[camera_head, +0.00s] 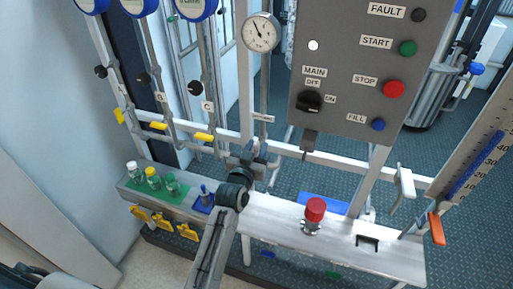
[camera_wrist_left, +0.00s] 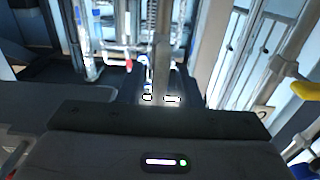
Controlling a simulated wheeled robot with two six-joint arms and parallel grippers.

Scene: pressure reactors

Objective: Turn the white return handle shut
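A white handle (camera_head: 404,183) hangs upright on the right part of the horizontal rail, left of the level scale; no label on it can be read, so I cannot tell for sure that it is the return handle. My left gripper (camera_head: 256,150) is far to the left of it, in front of the rail, below the round gauge and a small white label too small to read. The gripper's fingers show small and dark against pipework, and whether they touch anything is unclear. In the left wrist view a vertical pipe (camera_wrist_left: 163,45) stands ahead of the dark gripper body. My right gripper is out of view.
The control panel (camera_head: 352,70) with knob and buttons stands above the rail. An orange lever (camera_head: 437,228) is right of the white handle. A red knob (camera_head: 315,209) stands on the white bench (camera_head: 275,222). Small vials (camera_head: 153,178) and yellow handles (camera_head: 204,137) are at left.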

